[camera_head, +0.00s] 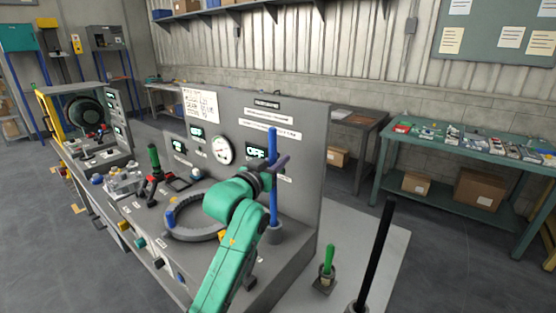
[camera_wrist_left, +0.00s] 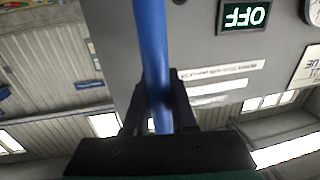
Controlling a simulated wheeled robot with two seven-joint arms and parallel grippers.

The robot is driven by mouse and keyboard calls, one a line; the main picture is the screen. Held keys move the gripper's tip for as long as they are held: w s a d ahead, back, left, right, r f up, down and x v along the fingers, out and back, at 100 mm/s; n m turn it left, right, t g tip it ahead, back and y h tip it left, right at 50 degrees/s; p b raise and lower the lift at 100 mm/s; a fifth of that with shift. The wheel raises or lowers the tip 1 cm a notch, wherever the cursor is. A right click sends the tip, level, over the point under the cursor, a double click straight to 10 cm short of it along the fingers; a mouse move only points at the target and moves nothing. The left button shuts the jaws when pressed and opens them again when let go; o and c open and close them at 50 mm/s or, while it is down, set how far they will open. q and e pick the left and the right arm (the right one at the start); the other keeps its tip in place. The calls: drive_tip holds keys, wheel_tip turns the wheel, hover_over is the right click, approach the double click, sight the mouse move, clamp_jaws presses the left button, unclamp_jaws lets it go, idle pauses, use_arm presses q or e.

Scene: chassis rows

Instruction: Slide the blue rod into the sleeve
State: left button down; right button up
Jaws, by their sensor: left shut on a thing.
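The long blue rod (camera_head: 273,205) stands about upright near the right end of the grey console. My left gripper (camera_head: 274,166) is shut around its upper part, and some rod shows above the jaws. In the left wrist view the rod (camera_wrist_left: 151,45) runs between the dark fingers (camera_wrist_left: 160,115). The rod's lower end meets a short grey collar (camera_head: 275,236) on the console top, which looks like the sleeve. I cannot tell how deep the rod sits in it. My right gripper is not in view.
A grey ring (camera_head: 196,234) with a short blue peg lies left of my arm. The console's upright panel (camera_head: 306,150) stands close behind the rod. A green handle (camera_head: 328,260) and a tall black pole (camera_head: 377,250) stand to the right.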

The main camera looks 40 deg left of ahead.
use_arm(q)
drive_tip(key=shift+f, duration=0.2)
drive_tip(key=shift+f+b, duration=0.5)
drive_tip(key=shift+f, duration=0.05)
drive_tip(key=c, duration=0.6)
unclamp_jaws()
drive_tip(key=shift+c, duration=0.2)
drive_tip(key=shift+f, duration=0.1)
